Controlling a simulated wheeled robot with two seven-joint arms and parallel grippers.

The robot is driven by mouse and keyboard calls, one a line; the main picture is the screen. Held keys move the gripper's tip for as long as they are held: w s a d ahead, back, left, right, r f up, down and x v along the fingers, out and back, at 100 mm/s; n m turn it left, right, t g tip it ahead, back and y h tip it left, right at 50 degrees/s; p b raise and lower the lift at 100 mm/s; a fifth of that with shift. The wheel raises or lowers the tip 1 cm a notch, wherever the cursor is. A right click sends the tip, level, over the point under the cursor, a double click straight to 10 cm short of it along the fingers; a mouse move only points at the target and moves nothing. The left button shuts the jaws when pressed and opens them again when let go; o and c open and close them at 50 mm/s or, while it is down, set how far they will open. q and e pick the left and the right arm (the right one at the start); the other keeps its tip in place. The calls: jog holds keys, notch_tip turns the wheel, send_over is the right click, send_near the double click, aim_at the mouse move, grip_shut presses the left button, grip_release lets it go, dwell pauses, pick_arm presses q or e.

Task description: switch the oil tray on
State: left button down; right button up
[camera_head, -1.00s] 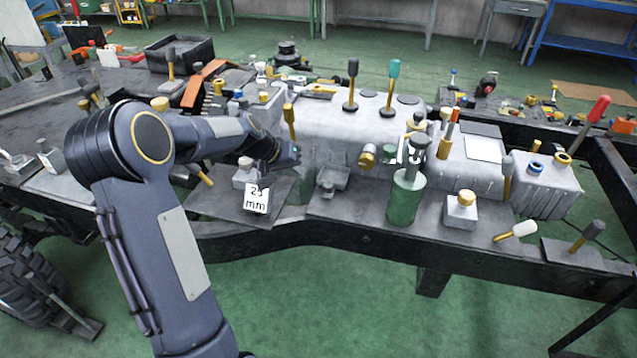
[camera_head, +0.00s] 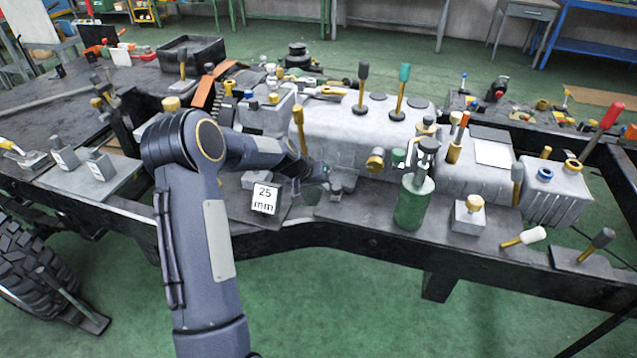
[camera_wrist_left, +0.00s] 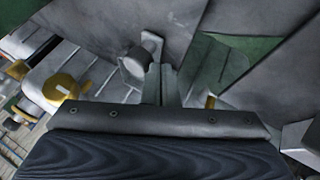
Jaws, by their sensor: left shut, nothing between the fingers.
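A small grey box-like fitting (camera_head: 343,181), which looks like the oil tray, sits on the frame's ledge left of the green cylinder. No label on it is readable. My left gripper (camera_head: 318,174) is close beside its left side, and my forearm partly hides the area. In the left wrist view the narrow fingers (camera_wrist_left: 161,84) are shut and empty. A grey knob on a small plate (camera_wrist_left: 136,64) is right at the fingertips. I cannot tell whether they touch or whether it is on. My right gripper is not in view.
The green cylinder (camera_head: 411,203) and a gold-capped block (camera_head: 468,214) stand to the right on the ledge. A gold upright lever (camera_head: 299,125) rises just behind the gripper.

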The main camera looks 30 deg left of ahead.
pick_arm(q)
jog(key=d, duration=0.3)
jog(key=w+d, duration=0.1)
jog(key=d, duration=0.2)
jog(key=w+d, duration=0.1)
jog(key=d, duration=0.2)
jog(key=shift+w+d+b, duration=0.15)
jog(key=shift+d+b, duration=0.15)
jog(key=shift+d, duration=0.1)
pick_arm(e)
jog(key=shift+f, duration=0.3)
pick_arm(q)
jog(key=shift+r, duration=0.15)
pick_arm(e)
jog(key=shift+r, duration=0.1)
